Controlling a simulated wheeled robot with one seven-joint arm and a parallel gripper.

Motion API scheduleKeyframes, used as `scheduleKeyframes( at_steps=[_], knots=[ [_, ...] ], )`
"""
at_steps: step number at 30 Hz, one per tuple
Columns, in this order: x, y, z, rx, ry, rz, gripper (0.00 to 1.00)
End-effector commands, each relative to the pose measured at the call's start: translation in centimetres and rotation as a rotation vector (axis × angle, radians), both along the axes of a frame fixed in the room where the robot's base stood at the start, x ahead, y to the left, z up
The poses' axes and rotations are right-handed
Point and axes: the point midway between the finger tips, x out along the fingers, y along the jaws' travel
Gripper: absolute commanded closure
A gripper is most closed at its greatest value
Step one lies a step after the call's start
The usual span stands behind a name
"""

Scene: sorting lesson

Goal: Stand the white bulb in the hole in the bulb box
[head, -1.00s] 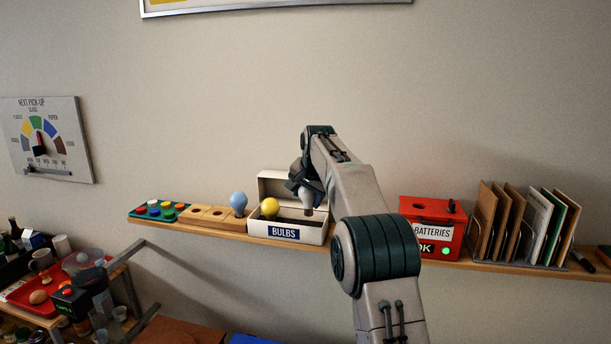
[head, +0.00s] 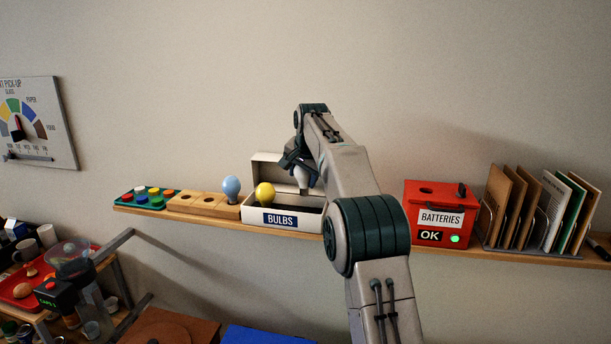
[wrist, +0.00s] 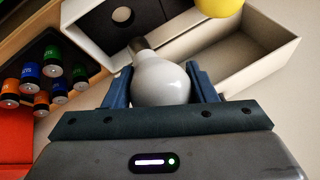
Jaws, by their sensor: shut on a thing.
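The white bulb (wrist: 162,82) is held between the two blue fingers of my gripper (wrist: 158,88), its metal base pointing away from the palm. In the head view the bulb (head: 302,178) hangs base down over the right part of the white bulb box (head: 311,222), and my gripper (head: 300,163) is partly behind my arm. In the wrist view the box holds a dark panel (wrist: 92,27) with a round hole (wrist: 122,15). The bulb's base appears just below the hole in that picture. I cannot tell the gap between them.
A yellow bulb (head: 265,193) sits at the box's left side. A blue bulb (head: 231,188) stands in the wooden block (head: 187,202) further left. Right of the box is a red batteries box (head: 437,195). Several batteries (wrist: 52,70) show in the wrist view. The raised lid is behind.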

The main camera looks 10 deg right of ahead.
Motion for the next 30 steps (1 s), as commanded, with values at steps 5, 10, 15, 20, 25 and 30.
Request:
scheduleKeyframes(
  at_steps=[5, 10, 15, 20, 25, 30],
  knots=[
    [0.0, -0.1, -1.7, 0.0, -0.001, -0.001, 0.61],
    [0.0, 0.0, -2.8, 0.0, 0.0, 0.0, 0.61],
    [0.0, 0.0, -4.1, 0.0, 0.0, 0.0, 0.61],
    [0.0, -0.1, -4.7, 0.001, -0.001, -0.001, 0.61],
    [0.0, -0.1, -4.8, 0.0, -0.002, -0.001, 0.61],
    [0.0, -0.1, -4.8, 0.001, -0.002, -0.002, 0.61]
  ],
)
